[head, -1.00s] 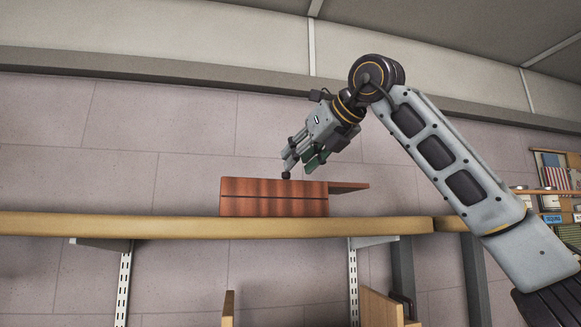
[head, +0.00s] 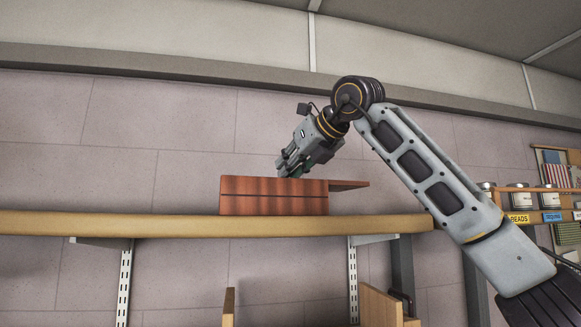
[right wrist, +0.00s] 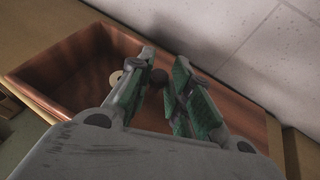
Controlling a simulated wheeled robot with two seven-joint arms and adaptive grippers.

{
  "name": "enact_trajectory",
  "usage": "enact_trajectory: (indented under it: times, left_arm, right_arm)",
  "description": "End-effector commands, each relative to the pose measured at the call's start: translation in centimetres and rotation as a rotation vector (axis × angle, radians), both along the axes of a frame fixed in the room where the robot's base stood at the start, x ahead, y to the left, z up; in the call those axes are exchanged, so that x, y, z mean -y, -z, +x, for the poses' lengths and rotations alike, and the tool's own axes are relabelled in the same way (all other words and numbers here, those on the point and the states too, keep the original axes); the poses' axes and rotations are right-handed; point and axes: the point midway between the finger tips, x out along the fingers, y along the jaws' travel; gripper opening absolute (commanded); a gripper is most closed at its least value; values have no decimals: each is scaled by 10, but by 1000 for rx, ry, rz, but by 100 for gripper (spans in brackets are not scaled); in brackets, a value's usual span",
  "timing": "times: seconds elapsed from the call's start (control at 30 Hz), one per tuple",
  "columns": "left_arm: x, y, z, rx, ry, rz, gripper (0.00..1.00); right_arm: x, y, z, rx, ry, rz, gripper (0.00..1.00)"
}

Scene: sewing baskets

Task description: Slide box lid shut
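The reddish-brown wooden box (head: 273,205) stands on the shelf. Its flat lid (head: 348,185) sticks out past the box's right end, so the box is partly open. My right gripper (head: 288,172) is over the open part, fingertips at the rim. In the right wrist view the fingers (right wrist: 163,68) are close together, green pads facing each other. My left gripper is out of view.
The long shelf (head: 120,225) is clear to the left of the box. A wall (head: 180,130) rises behind it. At the far right are jars (head: 519,198), a beads label (head: 519,218) and a board with a flag.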

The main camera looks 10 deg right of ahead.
Motion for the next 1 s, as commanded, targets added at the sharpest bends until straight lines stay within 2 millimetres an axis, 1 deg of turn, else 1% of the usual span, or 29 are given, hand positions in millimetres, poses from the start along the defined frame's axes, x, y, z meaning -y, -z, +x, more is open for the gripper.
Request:
enact_trajectory:
  times: [0.03,0.1,0.37,0.47,0.57,0.67,0.8,1.0]
  left_arm:
    - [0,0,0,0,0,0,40]
    - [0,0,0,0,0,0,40]
    - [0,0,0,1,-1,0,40]
    - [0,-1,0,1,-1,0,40]
    - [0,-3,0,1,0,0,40]
    - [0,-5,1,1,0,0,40]
    - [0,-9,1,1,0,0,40]
    - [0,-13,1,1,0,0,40]
  right_arm:
    - [0,0,0,0,0,0,9]
    - [0,0,0,0,0,0,0]
    - [0,0,0,0,0,0,0]
    - [-4,0,-1,0,0,-1,0]
    - [-16,-1,-2,1,-2,-1,0]
    - [-32,-1,-3,1,-2,-2,0]
    - [-58,-2,-6,1,-3,-2,0]
    - [-91,-2,-10,2,-2,-3,0]
